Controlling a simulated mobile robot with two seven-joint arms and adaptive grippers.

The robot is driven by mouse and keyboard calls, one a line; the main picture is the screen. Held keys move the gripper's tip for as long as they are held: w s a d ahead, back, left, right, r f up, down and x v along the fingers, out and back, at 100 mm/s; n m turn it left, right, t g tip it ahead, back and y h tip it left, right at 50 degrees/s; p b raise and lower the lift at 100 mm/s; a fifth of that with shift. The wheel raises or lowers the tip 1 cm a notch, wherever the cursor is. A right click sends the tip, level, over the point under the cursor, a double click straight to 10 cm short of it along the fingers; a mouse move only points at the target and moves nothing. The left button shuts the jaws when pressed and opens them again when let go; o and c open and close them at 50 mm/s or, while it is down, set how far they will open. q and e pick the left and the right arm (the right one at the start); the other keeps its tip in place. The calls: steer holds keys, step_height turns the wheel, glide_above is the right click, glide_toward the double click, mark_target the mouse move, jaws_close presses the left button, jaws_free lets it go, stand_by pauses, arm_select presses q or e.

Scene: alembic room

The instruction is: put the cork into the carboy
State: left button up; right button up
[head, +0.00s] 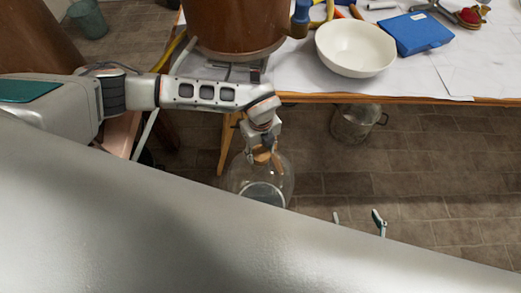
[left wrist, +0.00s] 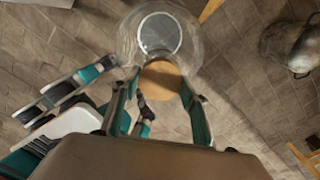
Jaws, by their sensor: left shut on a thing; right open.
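The cork (head: 262,156) is a tan round piece between the fingertips of my left gripper (head: 263,150), which is shut on it. The carboy (head: 255,178) is a clear glass vessel on the floor beside the table, below the cork in the head view. In the left wrist view the cork (left wrist: 161,79) overlaps the near edge of the carboy (left wrist: 190,38). I cannot tell whether the cork touches the carboy; its neck is not clear. My right gripper (head: 357,220) is open and empty, with only its fingertips showing past my body in the head view.
The white table (head: 450,75) behind holds a copper vessel (head: 235,28), a white bowl (head: 355,47) and a blue case (head: 416,33). A metal pot (head: 355,122) stands on the floor under the table edge.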

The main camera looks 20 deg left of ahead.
arm_select(q)
steer(key=shift+f, duration=0.35)
stand_by(0.7)
steer(key=shift+f, duration=0.2)
stand_by(0.6)
steer(key=shift+f, duration=0.15)
stand_by(0.9)
steer(key=o, duration=1)
steer(key=shift+o, duration=0.2)
steer(key=o, duration=0.4)
